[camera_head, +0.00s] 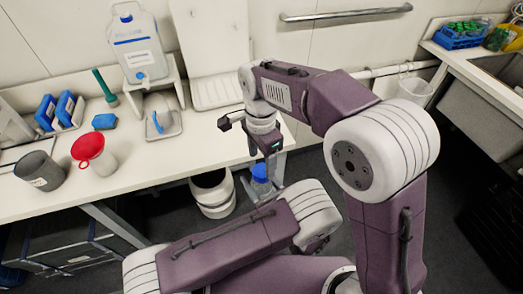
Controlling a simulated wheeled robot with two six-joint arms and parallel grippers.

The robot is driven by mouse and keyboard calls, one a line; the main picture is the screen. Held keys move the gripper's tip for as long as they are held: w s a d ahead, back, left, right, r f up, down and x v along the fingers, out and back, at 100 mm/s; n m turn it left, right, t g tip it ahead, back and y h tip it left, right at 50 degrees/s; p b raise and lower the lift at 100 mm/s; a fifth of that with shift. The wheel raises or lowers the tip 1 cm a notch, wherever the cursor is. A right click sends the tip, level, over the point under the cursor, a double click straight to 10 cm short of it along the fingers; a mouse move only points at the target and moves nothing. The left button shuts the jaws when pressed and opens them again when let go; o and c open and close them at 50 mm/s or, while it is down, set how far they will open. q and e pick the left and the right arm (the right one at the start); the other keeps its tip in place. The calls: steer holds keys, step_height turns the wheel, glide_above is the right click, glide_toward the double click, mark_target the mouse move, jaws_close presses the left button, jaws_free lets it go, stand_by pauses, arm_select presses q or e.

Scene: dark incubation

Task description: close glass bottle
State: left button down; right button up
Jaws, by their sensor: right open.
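A bottle with a blue cap (260,171) shows just in front of the bench edge, below my right gripper. Its lower part is hidden behind my left arm, so I cannot tell what supports it. The cap appears to be on the bottle, but I cannot tell whether it is tight. My right gripper (247,136) is open, its dark fingers spread above the cap with a gap to it. My left arm crosses the bottom of the view, and its gripper does not show.
A white bin (212,194) stands below the bench edge. A sink (490,75) is at the right.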

steer(key=n, duration=0.6)
steer(key=shift+r+n, duration=0.1)
steer(key=shift+n, duration=0.2)
steer(key=n, duration=0.3)
steer(key=shift+r+n, duration=0.1)
steer(key=shift+n, duration=0.2)
steer(key=n, duration=0.6)
steer(key=shift+s+r, duration=0.1)
steer(key=shift+r, duration=0.05)
steer(key=n, duration=0.3)
steer(key=shift+n, duration=0.3)
steer(key=n, duration=0.6)
steer(key=shift+r, duration=0.25)
steer(key=n, duration=0.3)
steer(key=shift+r+n, duration=0.15)
steer(key=shift+n, duration=0.15)
steer(key=n, duration=0.6)
steer(key=shift+r+n, duration=0.35)
steer(key=shift+n, duration=0.05)
steer(key=shift+r+n, duration=0.1)
steer(key=shift+n, duration=0.5)
steer(key=shift+w+r, duration=0.2)
steer(key=shift+r, duration=0.1)
